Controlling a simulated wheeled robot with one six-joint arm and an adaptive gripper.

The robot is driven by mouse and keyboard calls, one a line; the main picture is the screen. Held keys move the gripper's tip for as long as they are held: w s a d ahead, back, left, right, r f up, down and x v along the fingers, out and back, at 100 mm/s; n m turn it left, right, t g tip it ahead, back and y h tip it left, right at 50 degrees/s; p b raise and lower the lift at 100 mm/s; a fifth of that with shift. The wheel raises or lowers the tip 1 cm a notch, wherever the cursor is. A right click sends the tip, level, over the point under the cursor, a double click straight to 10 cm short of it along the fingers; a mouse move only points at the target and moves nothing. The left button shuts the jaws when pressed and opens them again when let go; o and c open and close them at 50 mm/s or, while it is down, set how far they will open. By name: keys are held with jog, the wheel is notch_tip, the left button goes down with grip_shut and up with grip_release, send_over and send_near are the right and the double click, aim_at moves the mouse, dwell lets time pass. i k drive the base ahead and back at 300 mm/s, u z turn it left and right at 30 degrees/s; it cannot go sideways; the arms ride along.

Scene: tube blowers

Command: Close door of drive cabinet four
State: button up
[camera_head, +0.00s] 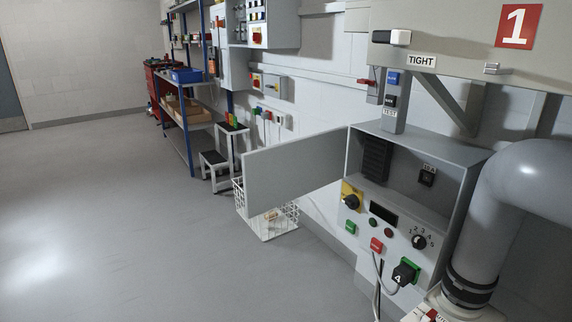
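The drive cabinet (385,245) is a grey box on the wall at the right of the head view. A black plug in a green socket on its lower front carries the number 4 (403,274). Its grey door (292,172) stands wide open and sticks out to the left from the cabinet's left edge. The inside shows a black vented block (376,160) and a small labelled black part (427,176). A yellow and black rotary switch (351,199) sits on the front panel below the opening. My gripper is not in view.
A large grey pipe (520,185) stands close at the right. A grey beam with a red number 1 sign (518,26) hangs above. A white wire basket (268,222) is on the floor below the door. Step stools (222,160) and blue shelving stand behind. The floor at left is clear.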

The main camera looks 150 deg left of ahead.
aim_at(274, 176)
jog(key=k, duration=2.5)
jog(key=u, duration=1.45)
jog(key=k, duration=0.9)
jog(key=u, duration=1.5)
jog(key=i, duration=0.2)
